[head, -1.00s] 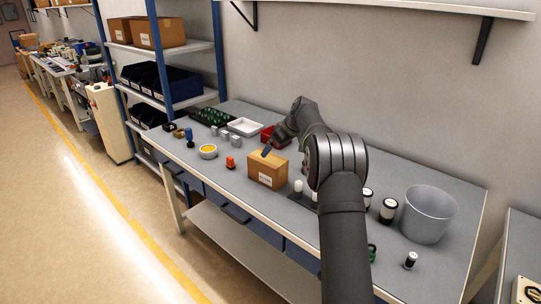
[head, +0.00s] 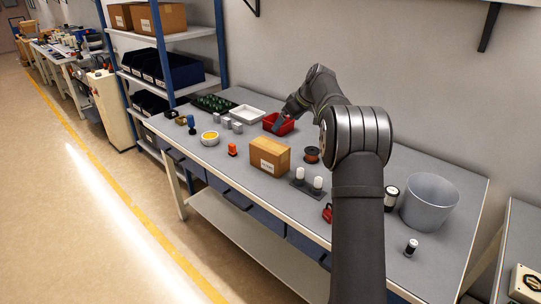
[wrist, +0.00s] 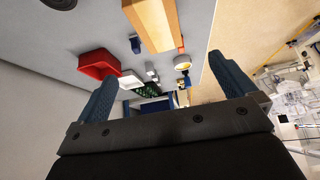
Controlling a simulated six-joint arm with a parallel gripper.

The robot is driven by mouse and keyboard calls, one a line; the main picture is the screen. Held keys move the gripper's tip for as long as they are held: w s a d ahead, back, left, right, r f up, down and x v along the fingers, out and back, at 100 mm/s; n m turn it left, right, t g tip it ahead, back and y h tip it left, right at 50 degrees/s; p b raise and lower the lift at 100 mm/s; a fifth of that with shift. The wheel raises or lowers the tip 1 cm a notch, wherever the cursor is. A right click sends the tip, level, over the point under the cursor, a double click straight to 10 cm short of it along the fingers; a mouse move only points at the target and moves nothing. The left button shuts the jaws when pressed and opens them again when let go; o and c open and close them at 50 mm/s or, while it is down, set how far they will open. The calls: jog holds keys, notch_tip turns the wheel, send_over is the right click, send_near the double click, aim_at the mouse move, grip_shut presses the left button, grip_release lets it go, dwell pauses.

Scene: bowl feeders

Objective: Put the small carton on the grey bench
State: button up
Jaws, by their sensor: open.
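The small carton (head: 269,156) is a brown box with a white label on its front. It stands upright on the grey bench (head: 222,171), near the middle of the top. In the wrist view the carton (wrist: 152,22) shows at the top, beyond my fingers and not between them. My gripper (head: 277,125) is behind the carton, close to the red bin, and apart from the carton. In the wrist view my gripper (wrist: 168,84) has its two blue fingers wide apart with nothing held.
A red bin (head: 279,125) and white tray (head: 246,114) lie behind the carton. A wire spool (head: 312,155) and white-topped cylinders (head: 318,183) stand to its right, an orange piece (head: 232,150) to its left. A grey bucket (head: 429,203) stands at the right.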

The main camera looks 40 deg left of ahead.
jog(key=d+f+m+y, duration=0.2)
jog(key=m, duration=0.8)
jog(key=d+f+m+g+y, duration=0.1)
jog(key=d+f+m+y, duration=0.1)
jog(key=m, duration=0.8)
jog(key=d+f+m+y, duration=0.2)
jog(key=d+f+m, duration=0.1)
jog(key=m, duration=0.7)
jog(key=shift+w+d+f+m, duration=0.15)
jog(key=shift+d+f+m, duration=0.15)
jog(key=shift+d+f, duration=0.15)
jog(key=d+m, duration=0.1)
jog(key=m, duration=0.4)
send_near(276, 148)
jog(key=shift+t+y, duration=0.3)
jog(key=shift+y, duration=0.1)
jog(key=x, duration=0.4)
jog(key=f+x, duration=0.1)
jog(key=shift+a+f, duration=0.1)
jog(key=shift+f, duration=0.2)
jog(key=shift+r+x, duration=0.2)
jog(key=shift+x, duration=1.15)
jog(key=shift+r+x, duration=0.2)
jog(key=shift+x, duration=1.15)
jog(key=shift+a, duration=0.15)
